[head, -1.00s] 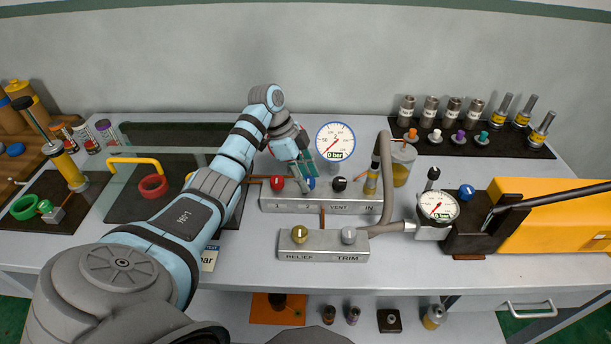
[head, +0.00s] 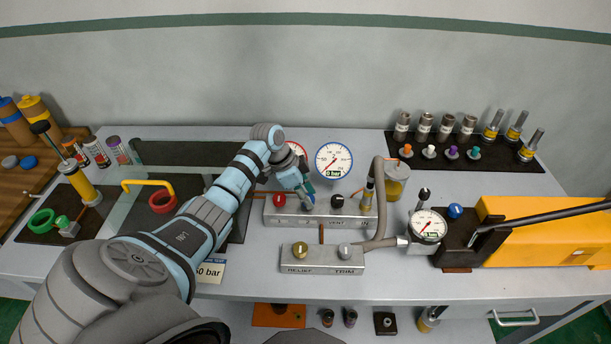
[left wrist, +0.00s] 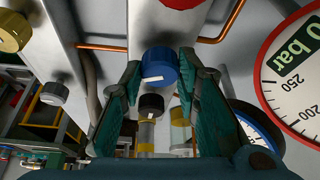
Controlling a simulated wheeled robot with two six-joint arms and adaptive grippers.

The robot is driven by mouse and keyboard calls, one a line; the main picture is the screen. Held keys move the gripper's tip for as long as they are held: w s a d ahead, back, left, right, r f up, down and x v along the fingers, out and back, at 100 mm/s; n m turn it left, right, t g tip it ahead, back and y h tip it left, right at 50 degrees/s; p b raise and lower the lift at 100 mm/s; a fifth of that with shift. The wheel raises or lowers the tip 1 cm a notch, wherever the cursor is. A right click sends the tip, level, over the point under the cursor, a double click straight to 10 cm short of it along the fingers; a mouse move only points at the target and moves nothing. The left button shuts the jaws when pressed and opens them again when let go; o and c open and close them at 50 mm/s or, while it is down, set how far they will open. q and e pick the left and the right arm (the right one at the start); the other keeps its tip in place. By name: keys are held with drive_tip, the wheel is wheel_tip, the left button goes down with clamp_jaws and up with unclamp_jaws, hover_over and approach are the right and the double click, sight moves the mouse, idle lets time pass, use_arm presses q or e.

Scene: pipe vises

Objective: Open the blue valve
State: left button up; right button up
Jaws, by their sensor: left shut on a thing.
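The blue valve (left wrist: 158,65) is a round knob with a white mark on the grey valve block (head: 322,222). My left gripper (left wrist: 157,88) has its teal fingers on either side of the knob and is shut on it. In the head view the left gripper (head: 306,196) comes down on the block from behind and hides most of the knob. My right gripper is not in view.
Beside the blue valve are a red knob (head: 279,200) and a black knob (head: 338,202). A dial gauge (head: 334,161) stands close behind. A lower block (head: 322,262) carries a gold and a grey knob. A hose (head: 379,190) rises at the right.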

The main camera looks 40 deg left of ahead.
use_arm(q)
drive_tip(key=shift+s+d+r+n+y+p, duration=0.1)
drive_tip(key=shift+r+n+y+p, duration=0.15)
drive_tip(key=shift+n+p, duration=0.7)
drive_tip(key=shift+f+n+t+y+p, duration=0.2)
drive_tip(key=shift+n+t+y+p, duration=0.15)
drive_tip(key=shift+n, duration=0.6)
drive_tip(key=n+y, duration=0.1)
drive_tip(key=n, duration=0.2)
drive_tip(key=shift+d+n+t, duration=0.15)
drive_tip(key=shift+n+t, duration=0.1)
drive_tip(key=shift+n, duration=0.05)
drive_tip(key=n+y, duration=0.2)
drive_tip(key=n, duration=0.2)
drive_tip(key=shift+d+n, duration=0.1)
drive_tip(key=shift+n, duration=0.3)
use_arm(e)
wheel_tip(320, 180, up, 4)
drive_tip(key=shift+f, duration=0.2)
use_arm(q)
drive_tip(key=o, duration=1.2)
drive_tip(key=shift+c, duration=0.2)
